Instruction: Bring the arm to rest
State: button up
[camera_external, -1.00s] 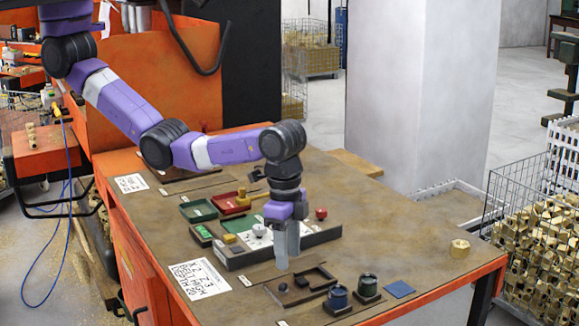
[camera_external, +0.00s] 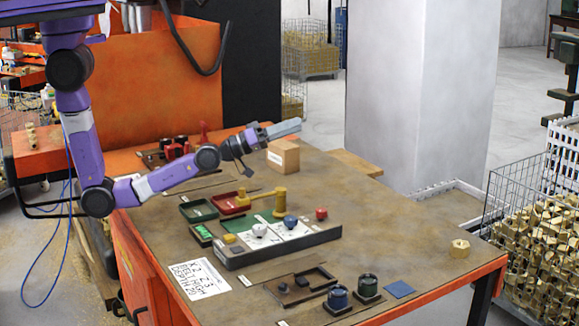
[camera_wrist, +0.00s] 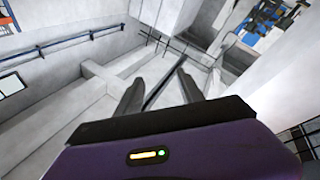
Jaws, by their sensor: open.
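My arm, purple and white with dark joints, reaches from the upper left of the external view, bends low at the table's left edge and rises toward the right. My gripper (camera_external: 287,129) is above the far part of the table (camera_external: 420,225), pointing right and slightly upward, near and above a cardboard box. In the wrist view my gripper (camera_wrist: 158,85) shows two grey fingers spread apart with nothing between them.
The cardboard box (camera_external: 283,156) stands at the back. A brass nut (camera_external: 460,248) sits right. A wire basket (camera_external: 505,215) stands beyond.

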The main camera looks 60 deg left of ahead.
jog(key=s+a+f+y+p, duration=0.1)
jog(key=s+a+f+y, duration=0.3)
jog(key=s+a, duration=0.5)
jog(key=s+a+f+y+p, duration=0.1)
jog(key=s+a+f, duration=0.5)
jog(key=s, duration=0.5)
jog(key=s+a+m+g+y+p, duration=0.1)
jog(key=s+a+g, duration=0.1)
jog(key=s, duration=0.8)
jog(key=s+a+m+g+y, duration=0.1)
jog(key=s+a+g+y, duration=0.1)
jog(key=s, duration=0.7)
jog(key=shift+s+a+r+g+p, duration=0.2)
jog(key=shift+s+a+g+p, duration=0.3)
jog(key=shift+a, duration=0.65)
jog(key=shift+o, duration=0.4)
jog(key=shift+w, duration=0.1)
